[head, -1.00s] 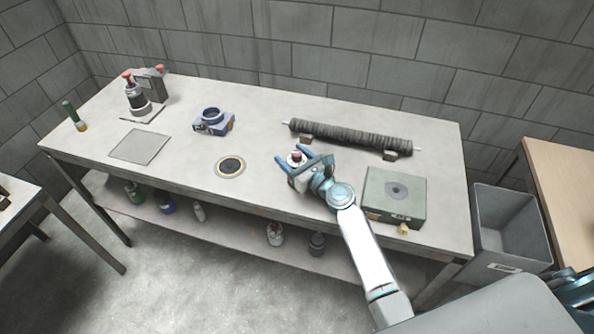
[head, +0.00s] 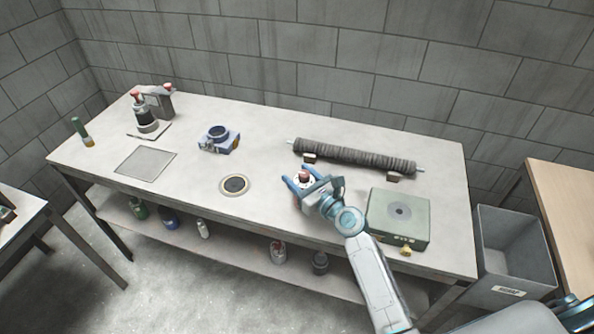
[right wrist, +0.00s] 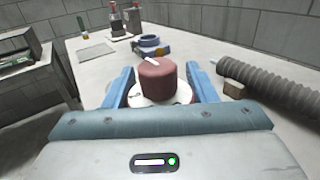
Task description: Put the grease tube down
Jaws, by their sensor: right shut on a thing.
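My right gripper (head: 311,188) is over the front middle of the workbench, its two blue fingers on either side of a white round piece with a dark red knob (head: 303,176). The right wrist view shows this red-knobbed piece (right wrist: 157,78) upright between the fingers, with a white mark on top. Whether its base touches the bench is hidden. A green tube with a yellowish end (head: 82,132) stands at the bench's far left, apart from the gripper. My left gripper is not in view.
A dark-centred disc (head: 235,186) lies left of the gripper. A ribbed roll (head: 355,158) on blocks lies behind, and a green-grey box (head: 398,215) stands to the right. A blue ring fixture (head: 219,138) and grey plate (head: 145,163) are further left. Bench between them is clear.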

